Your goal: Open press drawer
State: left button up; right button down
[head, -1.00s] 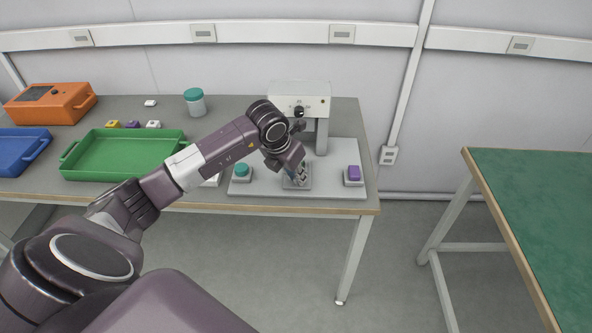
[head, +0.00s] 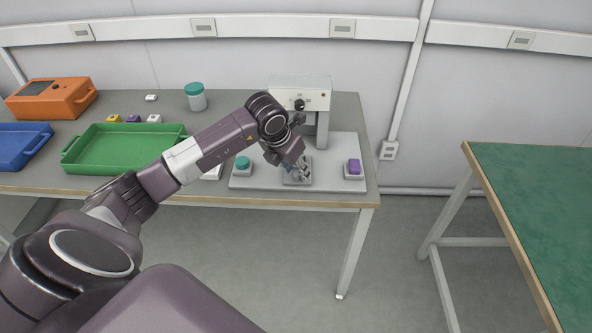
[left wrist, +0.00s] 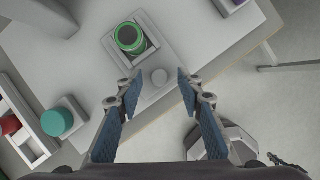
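The press (head: 300,88) stands on a light grey base plate (head: 268,183) at the right end of the table. Its drawer, a small square tray (left wrist: 147,58) with a round grey knob (left wrist: 160,76), holds a green-rimmed cylindrical part (left wrist: 130,38) in the left wrist view. My left gripper (head: 304,170) is low over the drawer area. In the left wrist view its fingers (left wrist: 158,84) are apart, one on each side of the knob, with visible gaps. The gripper partly hides the drawer in the head view. My right gripper is not in view.
A teal button (head: 242,163) and a purple button (head: 354,166) flank the drawer on the plate. A green tray (head: 120,168), blue tray (head: 22,160), orange box (head: 52,100) and teal-lidded jar (head: 195,97) stand left. A separate green-topped table (head: 545,200) is at right.

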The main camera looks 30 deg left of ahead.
pick_arm(q)
jog(key=v, duration=1.1)
jog(key=shift+r, duration=0.2)
jog(key=shift+s, duration=0.1)
